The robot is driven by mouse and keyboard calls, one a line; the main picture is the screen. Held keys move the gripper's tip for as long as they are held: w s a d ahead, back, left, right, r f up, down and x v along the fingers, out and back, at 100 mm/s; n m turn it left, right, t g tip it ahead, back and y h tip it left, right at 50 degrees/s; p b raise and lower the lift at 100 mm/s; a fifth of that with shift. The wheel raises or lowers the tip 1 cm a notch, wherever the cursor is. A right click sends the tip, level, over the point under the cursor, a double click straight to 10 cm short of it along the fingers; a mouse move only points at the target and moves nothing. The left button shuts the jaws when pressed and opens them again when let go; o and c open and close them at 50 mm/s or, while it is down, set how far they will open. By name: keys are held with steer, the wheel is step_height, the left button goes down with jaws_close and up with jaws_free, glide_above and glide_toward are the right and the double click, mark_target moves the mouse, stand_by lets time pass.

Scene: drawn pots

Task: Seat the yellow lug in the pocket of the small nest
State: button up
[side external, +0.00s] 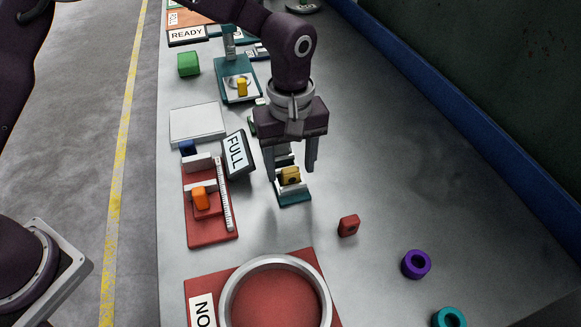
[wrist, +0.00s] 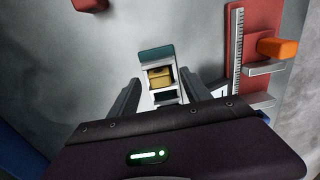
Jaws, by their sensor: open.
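A yellow lug (side external: 290,176) sits at the small nest, a pale block on a teal base (side external: 294,198). In the wrist view the lug (wrist: 160,77) lies between pale walls of the nest (wrist: 156,53), with a dark slot nearer my gripper. I cannot tell how deep the lug sits. My gripper (side external: 290,170) is open above the nest, pointing down, with one finger on each side of the lug. In the wrist view the fingers (wrist: 157,92) stand apart with visible gaps to the nest. The gripper body hides the nest's near end there.
A red block (side external: 348,225) lies to the right. A round-rimmed red tray (side external: 228,300) is in front. Another yellow piece (side external: 242,87) stands on a teal fixture behind.

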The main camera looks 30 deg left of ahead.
mark_target(291, 171)
step_height(291, 171, up, 5)
steer(key=shift+r, duration=0.15)
stand_by(0.3)
